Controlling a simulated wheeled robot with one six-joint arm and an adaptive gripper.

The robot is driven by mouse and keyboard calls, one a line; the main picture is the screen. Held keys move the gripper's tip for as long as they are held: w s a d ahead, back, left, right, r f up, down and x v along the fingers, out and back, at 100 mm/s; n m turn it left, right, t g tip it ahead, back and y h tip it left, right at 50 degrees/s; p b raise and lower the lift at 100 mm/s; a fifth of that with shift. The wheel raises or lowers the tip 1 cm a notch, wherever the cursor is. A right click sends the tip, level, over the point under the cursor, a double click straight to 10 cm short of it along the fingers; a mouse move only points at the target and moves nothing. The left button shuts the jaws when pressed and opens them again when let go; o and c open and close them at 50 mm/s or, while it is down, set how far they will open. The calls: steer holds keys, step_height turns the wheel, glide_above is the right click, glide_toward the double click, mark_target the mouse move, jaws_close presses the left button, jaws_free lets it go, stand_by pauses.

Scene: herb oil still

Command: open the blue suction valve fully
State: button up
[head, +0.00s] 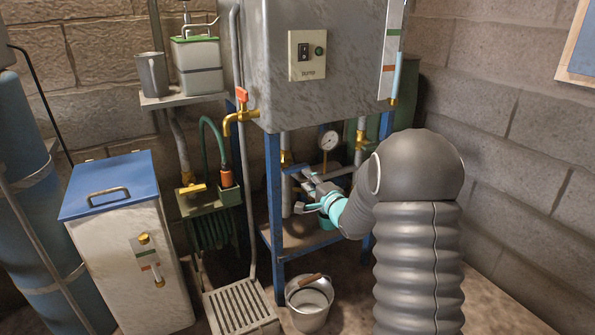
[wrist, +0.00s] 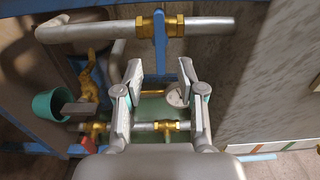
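In the wrist view a blue lever (wrist: 160,38) sits on a brass valve body (wrist: 174,26) in a grey horizontal pipe (wrist: 105,31). The lever lies crosswise to the pipe.
Blue frame legs (head: 274,190) and a pressure gauge (head: 328,140) stand close around my gripper. A second pipe with brass fittings (wrist: 163,126) runs below in the wrist view, with a teal cup (wrist: 50,104) at left. A bucket (head: 310,305) stands on the floor.

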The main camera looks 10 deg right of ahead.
mark_target(297, 170)
steer(key=x, duration=0.7)
jaws_close()
